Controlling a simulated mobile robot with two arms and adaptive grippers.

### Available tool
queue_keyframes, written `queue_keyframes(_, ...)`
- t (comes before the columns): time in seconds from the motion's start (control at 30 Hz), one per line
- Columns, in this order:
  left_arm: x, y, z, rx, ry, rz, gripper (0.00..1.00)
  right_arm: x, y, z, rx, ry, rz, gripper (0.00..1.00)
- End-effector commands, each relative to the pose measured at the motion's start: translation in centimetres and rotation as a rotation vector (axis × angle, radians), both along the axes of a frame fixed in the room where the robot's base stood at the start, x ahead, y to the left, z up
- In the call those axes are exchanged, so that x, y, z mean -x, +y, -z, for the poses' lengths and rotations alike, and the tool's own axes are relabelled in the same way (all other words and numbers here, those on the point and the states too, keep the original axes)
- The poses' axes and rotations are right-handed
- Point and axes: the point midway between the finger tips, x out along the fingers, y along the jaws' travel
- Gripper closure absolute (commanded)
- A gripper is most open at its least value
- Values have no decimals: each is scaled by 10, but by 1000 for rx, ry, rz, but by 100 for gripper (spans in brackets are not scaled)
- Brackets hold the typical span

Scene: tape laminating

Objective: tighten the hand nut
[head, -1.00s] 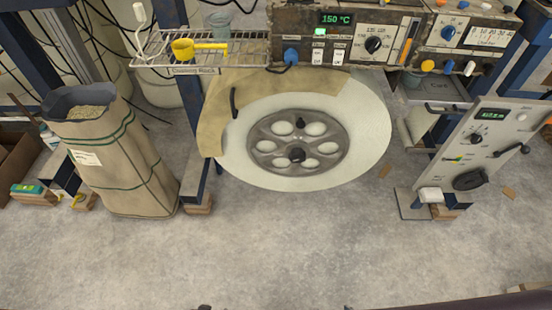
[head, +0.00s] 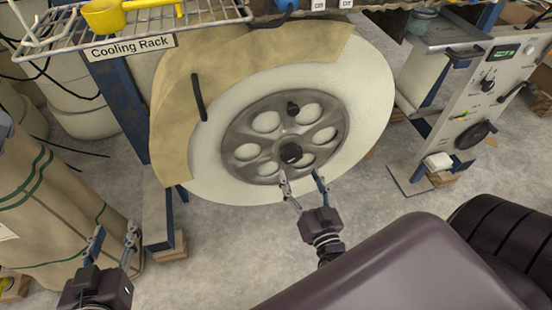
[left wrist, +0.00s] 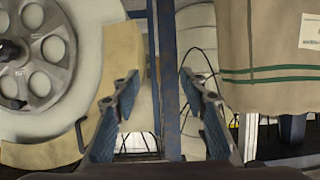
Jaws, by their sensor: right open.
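A grey hub (head: 240,170) with round holes sits in the middle of a large white roll (head: 370,100). A black knob (head: 290,153) near its centre looks like the hand nut; a second black knob (head: 293,108) stands above it. My right gripper (head: 302,180) is open, its fingertips just below the central knob in the picture; no contact shows. My left gripper (head: 115,234) is open and empty at lower left, away from the hub. In the left wrist view its spread fingers (left wrist: 160,95) have nothing between them; the hub (left wrist: 45,60) shows at the left edge.
A tan sheet (head: 170,125) with a black handle (head: 198,97) curves along the roll's left. A cooling rack (head: 160,25) is at upper left, a large sack (head: 40,200) left of my left gripper. A control panel (head: 495,75) stands at right. Clear floor lies below the roll.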

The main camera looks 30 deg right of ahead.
Motion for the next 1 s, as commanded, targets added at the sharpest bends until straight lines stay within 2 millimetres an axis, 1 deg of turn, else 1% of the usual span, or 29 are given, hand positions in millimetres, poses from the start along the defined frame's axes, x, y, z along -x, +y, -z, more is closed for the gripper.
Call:
queue_keyframes(0.17, -7, -4, -17, 18, -76, 5, 60, -17, -5, -2, -1, -9, 3, 35)
queue_keyframes(0.4, -19, -12, -55, 63, -256, 17, 60, -52, -13, -1, 0, -7, 2, 35)
queue_keyframes(0.6, -22, -16, -80, 90, -362, 23, 60, -71, -17, -1, -1, -5, 1, 35)
queue_keyframes(0.77, -22, -17, -88, 97, -391, 25, 60, -75, -18, -2, 0, -4, 1, 35)
queue_keyframes(0.97, -22, -17, -88, 97, -392, 25, 60, -75, -18, -1, 0, -3, 1, 35)
queue_keyframes(1.0, -22, -17, -88, 97, -391, 25, 60, -75, -18, -1, 0, -3, 1, 39)
